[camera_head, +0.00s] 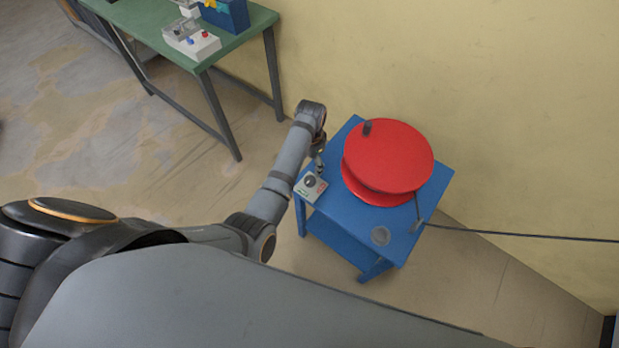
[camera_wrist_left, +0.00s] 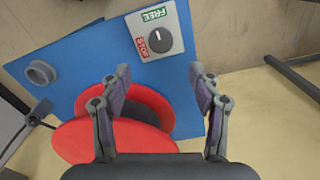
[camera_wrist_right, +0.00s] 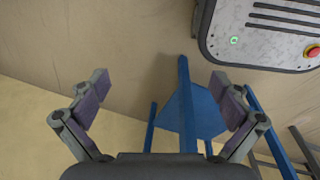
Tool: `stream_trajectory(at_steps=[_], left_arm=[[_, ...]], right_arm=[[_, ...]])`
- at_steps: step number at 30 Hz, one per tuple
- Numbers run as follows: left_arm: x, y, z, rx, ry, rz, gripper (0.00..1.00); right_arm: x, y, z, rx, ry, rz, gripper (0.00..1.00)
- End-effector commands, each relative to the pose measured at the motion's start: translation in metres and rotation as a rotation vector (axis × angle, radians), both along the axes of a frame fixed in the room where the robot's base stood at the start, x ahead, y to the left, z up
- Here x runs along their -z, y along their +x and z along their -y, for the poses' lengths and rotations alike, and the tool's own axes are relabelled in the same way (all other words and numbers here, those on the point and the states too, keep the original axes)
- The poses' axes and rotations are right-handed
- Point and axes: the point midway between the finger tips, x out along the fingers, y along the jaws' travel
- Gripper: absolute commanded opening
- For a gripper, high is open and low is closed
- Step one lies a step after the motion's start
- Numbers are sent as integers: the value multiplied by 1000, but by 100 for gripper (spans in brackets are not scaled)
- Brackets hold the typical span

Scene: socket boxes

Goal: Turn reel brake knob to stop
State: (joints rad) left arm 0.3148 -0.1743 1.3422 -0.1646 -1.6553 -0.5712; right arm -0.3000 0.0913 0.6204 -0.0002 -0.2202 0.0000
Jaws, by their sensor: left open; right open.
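The brake knob (camera_wrist_left: 159,40) is dark and round, on a light grey box that also shows in the head view (camera_head: 311,183). The box has a green FREE label (camera_wrist_left: 154,14) and a red STOP label (camera_wrist_left: 141,47). The knob's white mark points toward FREE. My left gripper (camera_wrist_left: 160,72) is open and empty beside the box, with the knob beyond and between its fingertips, apart from them. The red reel (camera_head: 390,155) stands on the blue table (camera_head: 345,225). My right gripper (camera_wrist_right: 158,80) is open and empty, low beside blue table legs (camera_wrist_right: 187,105); the head view does not show it.
A dark cable (camera_head: 510,236) runs from the reel to the right. A green table (camera_head: 150,22) with boxes stands at the back left. The wall (camera_head: 490,90) is close behind the reel.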

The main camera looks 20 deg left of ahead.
Motion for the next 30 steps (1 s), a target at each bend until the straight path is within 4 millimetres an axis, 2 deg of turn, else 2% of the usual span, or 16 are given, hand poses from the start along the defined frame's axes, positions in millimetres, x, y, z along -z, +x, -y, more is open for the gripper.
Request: stream_trajectory(at_steps=[4, 7, 15, 20, 24, 30], left_arm=[[1, 0, 0, 3, 1, -5, 63], [13, -1, -1, 2, 2, -7, 63], [71, -1, -1, 1, 2, -8, 63], [96, -1, -1, 0, 2, -7, 63], [104, -1, -1, -1, 1, -5, 63], [104, -1, -1, -1, 1, -4, 63]], right_arm=[[0, -2, -3, 1, 3, -3, 100], [1, -2, -8, 3, 9, -2, 100], [6, -2, -15, 6, 20, -2, 100], [10, -1, -14, 5, 18, -1, 100], [11, -1, -11, 5, 14, -1, 100], [10, 0, -7, 3, 9, 0, 100]])
